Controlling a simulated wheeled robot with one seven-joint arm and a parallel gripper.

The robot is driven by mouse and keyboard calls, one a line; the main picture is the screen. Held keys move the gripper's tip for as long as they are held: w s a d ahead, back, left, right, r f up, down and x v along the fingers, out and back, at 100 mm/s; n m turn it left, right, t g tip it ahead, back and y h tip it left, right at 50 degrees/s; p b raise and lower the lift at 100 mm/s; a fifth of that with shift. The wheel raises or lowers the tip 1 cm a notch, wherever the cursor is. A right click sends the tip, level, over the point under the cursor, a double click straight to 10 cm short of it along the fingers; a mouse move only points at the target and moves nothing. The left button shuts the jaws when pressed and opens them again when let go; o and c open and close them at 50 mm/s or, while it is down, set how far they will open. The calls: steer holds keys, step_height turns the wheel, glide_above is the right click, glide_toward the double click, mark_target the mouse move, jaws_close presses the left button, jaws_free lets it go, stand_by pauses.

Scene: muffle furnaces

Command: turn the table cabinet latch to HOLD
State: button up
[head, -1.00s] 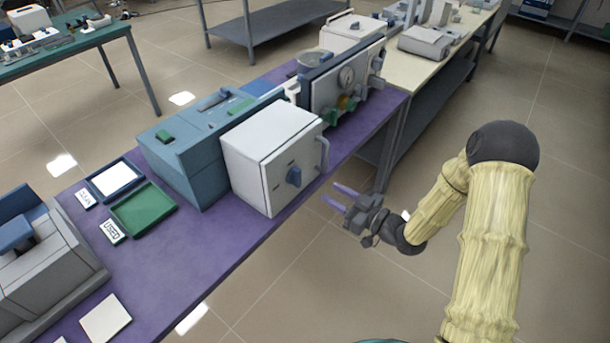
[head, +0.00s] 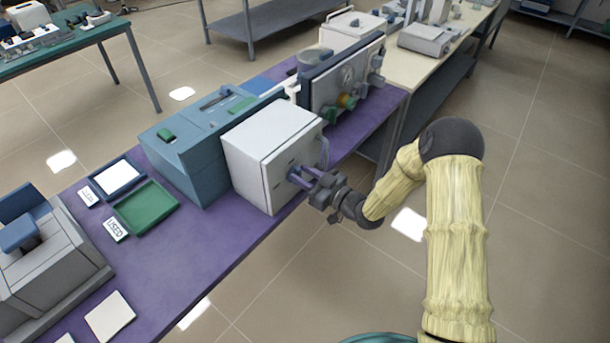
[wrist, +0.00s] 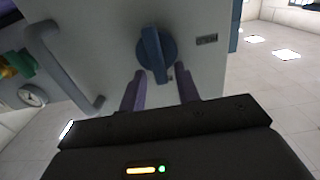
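The table cabinet (head: 253,144) is a white box with a grey side handle, standing on the purple bench. Its blue latch (wrist: 154,52) is a round knob with a raised bar on the door; in the wrist view the bar runs nearly along the picture's vertical, slightly tilted. A small dark label (wrist: 207,39) sits beside it, too small to read. My gripper (head: 298,174) is at the door front in the head view and mostly covers the latch there. In the wrist view its two purple fingers (wrist: 160,86) are apart, either side of the bar's lower end; contact cannot be told.
The cabinet's grey bar handle (wrist: 62,70) stands out from the door near my gripper. A gauge panel (head: 345,80) with knobs is behind the cabinet, and a blue box unit (head: 190,160) is to its left. The floor in front of the bench is clear.

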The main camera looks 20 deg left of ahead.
jaws_close()
steer(key=shift+f+n+b, duration=0.15)
steer(key=shift+n+b, duration=0.25)
steer(key=shift+b, duration=0.3)
steer(key=n+b, duration=0.5)
steer(key=b, duration=0.4)
steer(key=s+f+n+b, duration=0.1)
steer(key=n+b, duration=0.5)
steer(key=b, duration=0.4)
steer(key=s+f+n+b, duration=0.1)
steer(key=n+b, duration=0.5)
steer(key=b, duration=0.4)
steer(key=shift+a, duration=0.4)
steer(key=shift+o, duration=0.7)
jaws_free()
steer(key=shift+r, duration=0.1)
